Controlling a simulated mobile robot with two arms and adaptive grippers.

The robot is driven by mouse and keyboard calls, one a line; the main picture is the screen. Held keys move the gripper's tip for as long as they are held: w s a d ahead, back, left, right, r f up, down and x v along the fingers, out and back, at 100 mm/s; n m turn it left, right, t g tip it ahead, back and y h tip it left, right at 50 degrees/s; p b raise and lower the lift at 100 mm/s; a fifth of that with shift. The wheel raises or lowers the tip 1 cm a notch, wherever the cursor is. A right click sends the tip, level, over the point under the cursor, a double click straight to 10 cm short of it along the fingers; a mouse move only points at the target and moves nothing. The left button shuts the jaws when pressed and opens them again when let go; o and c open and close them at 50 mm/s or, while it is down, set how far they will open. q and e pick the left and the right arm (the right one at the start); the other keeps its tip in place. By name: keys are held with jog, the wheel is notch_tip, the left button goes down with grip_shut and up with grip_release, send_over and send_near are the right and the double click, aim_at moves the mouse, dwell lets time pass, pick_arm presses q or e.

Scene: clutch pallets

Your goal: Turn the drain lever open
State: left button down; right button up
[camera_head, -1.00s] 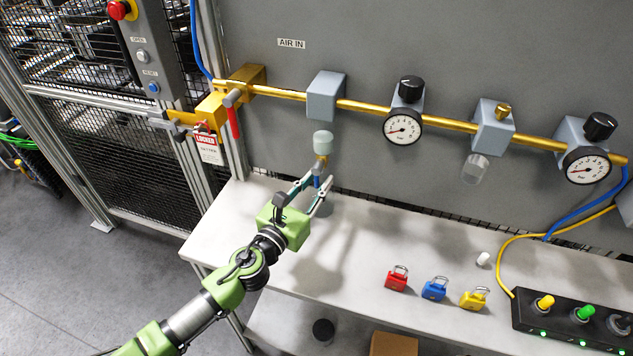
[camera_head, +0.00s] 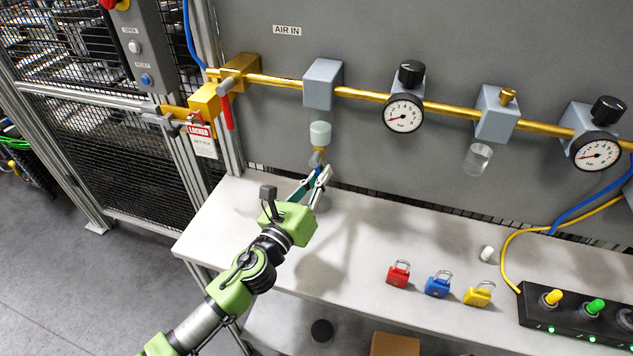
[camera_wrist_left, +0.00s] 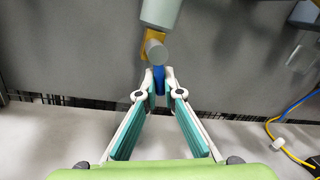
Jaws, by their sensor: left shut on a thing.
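The blue drain lever (camera_wrist_left: 159,80) hangs below a small brass drain valve (camera_head: 319,154), under the pale bowl (camera_head: 320,133) of the first grey unit on the air line. My left gripper (camera_head: 319,174) is below the valve, its fingertips shut on the lever. In the left wrist view the left gripper (camera_wrist_left: 158,90) has one fingertip on each side of the lever. The lever points roughly downward there, and its lower end is partly hidden between the fingers. My right gripper is in neither current view.
The brass pipe (camera_head: 350,92) with gauges runs above the bench (camera_head: 350,250). Red (camera_head: 398,274), blue (camera_head: 438,285) and yellow (camera_head: 478,294) padlocks lie on the bench to the right. A red tag (camera_head: 201,140) hangs at the left. The bench around the gripper is clear.

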pick_arm(q)
jog(key=shift+s+d+r+n+t+y+b, duration=0.15)
jog(key=shift+d+r+n+t+y+b, duration=0.65)
jog(key=shift+n, duration=1.85)
jog(key=shift+s+d+r+n+t+y+b, duration=0.15)
jog(key=shift+r+n+b, duration=0.2)
jog(key=shift+n+b, duration=1.65)
jog(key=shift+s+d+r+n+t+y+b, duration=0.25)
jog(key=shift+r+n, duration=0.35)
jog(key=shift+n, duration=2.75)
jog(key=shift+w, duration=0.15)
jog(key=c, duration=2.2)
grip_release()
jog(key=shift+r, duration=0.1)
jog(key=v, duration=1.2)
jog(key=shift+d, duration=0.15)
